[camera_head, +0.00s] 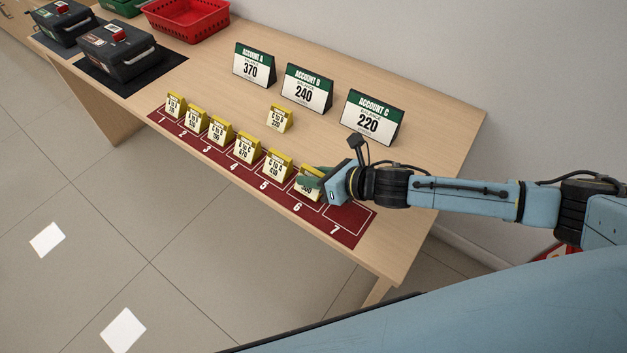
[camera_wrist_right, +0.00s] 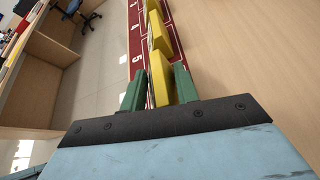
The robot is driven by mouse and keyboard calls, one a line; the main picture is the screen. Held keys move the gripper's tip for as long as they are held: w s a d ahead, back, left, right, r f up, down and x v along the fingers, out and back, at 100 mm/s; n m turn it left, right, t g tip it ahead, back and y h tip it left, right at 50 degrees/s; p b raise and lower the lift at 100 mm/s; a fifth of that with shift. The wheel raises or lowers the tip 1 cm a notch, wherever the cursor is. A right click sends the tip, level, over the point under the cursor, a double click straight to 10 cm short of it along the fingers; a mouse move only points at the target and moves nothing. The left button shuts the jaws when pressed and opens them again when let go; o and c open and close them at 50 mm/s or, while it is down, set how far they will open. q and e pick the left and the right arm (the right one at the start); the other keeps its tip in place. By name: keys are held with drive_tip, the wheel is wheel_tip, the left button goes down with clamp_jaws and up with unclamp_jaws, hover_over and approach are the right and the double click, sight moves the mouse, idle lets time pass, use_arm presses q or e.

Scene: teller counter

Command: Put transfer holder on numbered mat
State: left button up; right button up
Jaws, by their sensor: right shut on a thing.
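The red numbered mat (camera_head: 348,216) lies along the counter's front edge, with spaces 1 to 7. Small yellow-topped transfer holders stand on spaces 1 to 5, such as the one (camera_head: 277,167) on space 5. Another holder (camera_head: 280,118) stands on bare wood behind the mat. My right gripper (camera_head: 312,184) is shut on a transfer holder (camera_head: 307,188) at space 6; my fingers partly hide it. In the right wrist view the green fingers flank this yellow holder (camera_wrist_right: 159,79). I cannot tell whether its base touches the mat. Space 7 is bare. My left gripper is not in view.
Account signs A (camera_head: 254,65), B (camera_head: 307,88) and C (camera_head: 371,118) stand at the back of the counter. Dark cash boxes (camera_head: 118,52) and a red basket (camera_head: 188,18) are at the far left. Bare wood (camera_head: 215,85) lies between the boxes and the signs.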

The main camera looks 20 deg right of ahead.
drive_tip(key=shift+f, duration=0.65)
drive_tip(key=o, duration=1)
